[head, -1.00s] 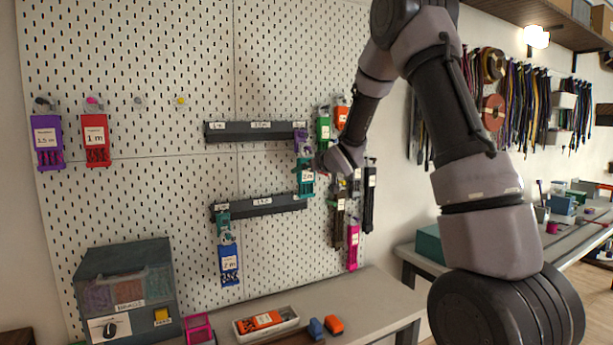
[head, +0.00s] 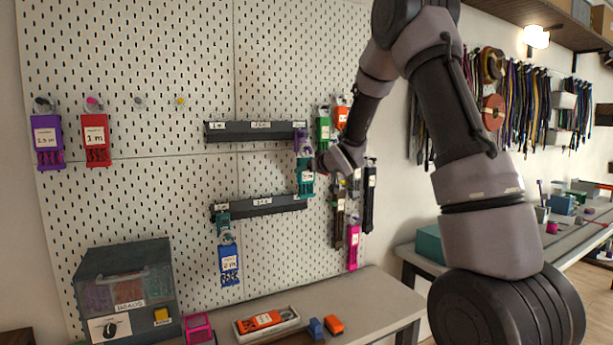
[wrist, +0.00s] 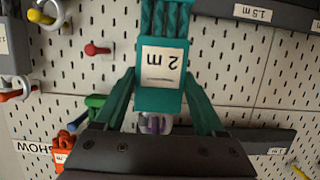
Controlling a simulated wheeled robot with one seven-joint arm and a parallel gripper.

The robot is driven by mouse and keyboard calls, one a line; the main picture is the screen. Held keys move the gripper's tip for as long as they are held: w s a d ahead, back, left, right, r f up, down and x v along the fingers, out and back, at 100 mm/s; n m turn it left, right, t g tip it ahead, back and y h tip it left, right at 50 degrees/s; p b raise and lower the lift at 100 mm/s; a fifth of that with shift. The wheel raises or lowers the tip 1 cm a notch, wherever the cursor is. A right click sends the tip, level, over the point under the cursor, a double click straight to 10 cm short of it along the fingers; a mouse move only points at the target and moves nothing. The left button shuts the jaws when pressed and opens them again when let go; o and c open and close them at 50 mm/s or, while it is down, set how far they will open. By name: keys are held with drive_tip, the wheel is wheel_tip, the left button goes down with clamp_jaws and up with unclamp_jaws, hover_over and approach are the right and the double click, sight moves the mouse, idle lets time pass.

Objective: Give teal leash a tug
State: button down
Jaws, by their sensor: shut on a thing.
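The teal leash (head: 308,187) is a bundle with a white label. In the head view it hangs just below the right end of the upper dark rail, under a purple piece (head: 303,143). In the wrist view the teal leash (wrist: 159,101) fills the upper middle, with its "2 m" label upside down and its braided strands above. My gripper (wrist: 160,108) is shut on the teal leash, with one finger at each side of its label end. In the head view my gripper (head: 317,167) reaches it from the right and hides part of it.
The upper rail (head: 250,132) and lower rail (head: 265,206) are fixed to the pegboard. A blue leash (head: 230,265) hangs left below the lower rail. Green, orange, dark and magenta (head: 353,246) bundles hang close right of my gripper. The bench (head: 375,290) stands below.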

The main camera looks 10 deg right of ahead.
drive_tip(key=shift+f, duration=0.15)
unclamp_jaws()
drive_tip(key=shift+s, duration=0.1)
drive_tip(key=shift+v, duration=2.95)
